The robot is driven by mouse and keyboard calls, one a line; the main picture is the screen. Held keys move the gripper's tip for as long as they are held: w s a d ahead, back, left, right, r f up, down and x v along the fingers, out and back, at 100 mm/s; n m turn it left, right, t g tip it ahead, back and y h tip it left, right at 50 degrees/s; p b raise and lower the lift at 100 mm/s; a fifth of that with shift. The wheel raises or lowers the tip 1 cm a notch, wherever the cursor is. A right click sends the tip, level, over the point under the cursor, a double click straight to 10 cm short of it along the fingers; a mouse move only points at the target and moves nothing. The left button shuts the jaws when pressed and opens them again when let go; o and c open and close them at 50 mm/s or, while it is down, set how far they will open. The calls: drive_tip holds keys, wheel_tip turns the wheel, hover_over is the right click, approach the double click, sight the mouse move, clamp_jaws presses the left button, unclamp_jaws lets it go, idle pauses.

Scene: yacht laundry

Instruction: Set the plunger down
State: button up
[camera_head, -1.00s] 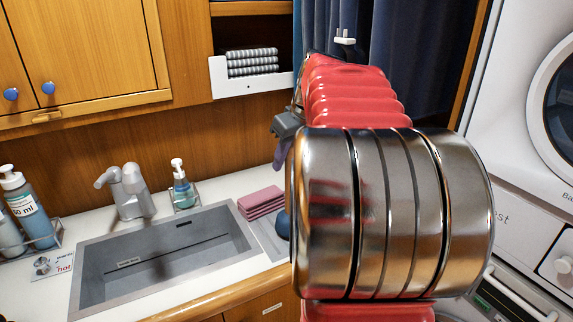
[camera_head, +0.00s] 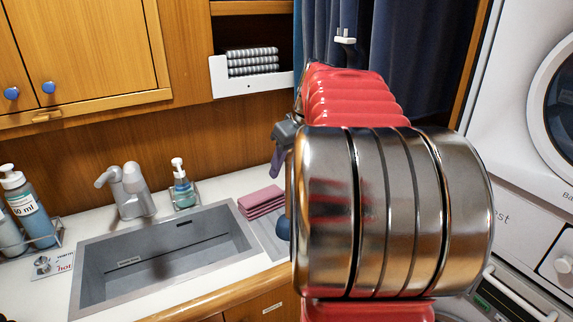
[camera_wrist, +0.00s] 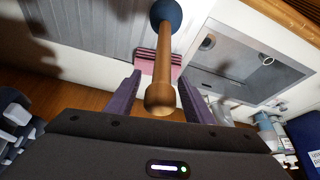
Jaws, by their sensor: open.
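The plunger shows in the wrist view with a wooden handle (camera_wrist: 162,65) and a dark blue cup (camera_wrist: 166,12). In the head view only part of its blue cup (camera_head: 283,228) shows, low beside the pink cloths at the right end of the counter; my arm hides the rest. My gripper (camera_wrist: 158,98) is open, its two purple fingers on either side of the handle's end with gaps on both sides. In the head view one purple finger (camera_head: 279,160) hangs above the counter. The cup appears to rest on the grey ribbed surface (camera_head: 265,234).
The sink (camera_head: 165,255) with its faucet (camera_head: 132,190) lies left of the plunger. Folded pink cloths (camera_head: 261,202) and a soap bottle (camera_head: 183,185) stand behind. White machines (camera_head: 535,215) are at the right. The counter's wooden edge (camera_head: 220,292) runs along the front.

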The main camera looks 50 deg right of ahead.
drive_tip(key=shift+r, duration=0.1)
drive_tip(key=v, duration=1.2)
drive_tip(key=shift+a, duration=0.1)
idle(0.4)
drive_tip(key=w+a+f, duration=0.1)
drive_tip(key=a+f, duration=0.2)
drive_tip(key=a, duration=0.8)
drive_tip(key=s+a+f, duration=0.5)
drive_tip(key=a+f, duration=0.3)
drive_tip(key=a, duration=0.3)
drive_tip(key=s+a+f+n, duration=0.1)
drive_tip(key=s+a+f, duration=0.4)
drive_tip(key=a+f, duration=0.3)
drive_tip(key=a, duration=0.4)
drive_tip(key=shift+a+t+y, duration=0.25)
drive_tip(key=shift+t+y, duration=0.05)
drive_tip(key=shift+t, duration=0.1)
drive_tip(key=shift+w, duration=0.1)
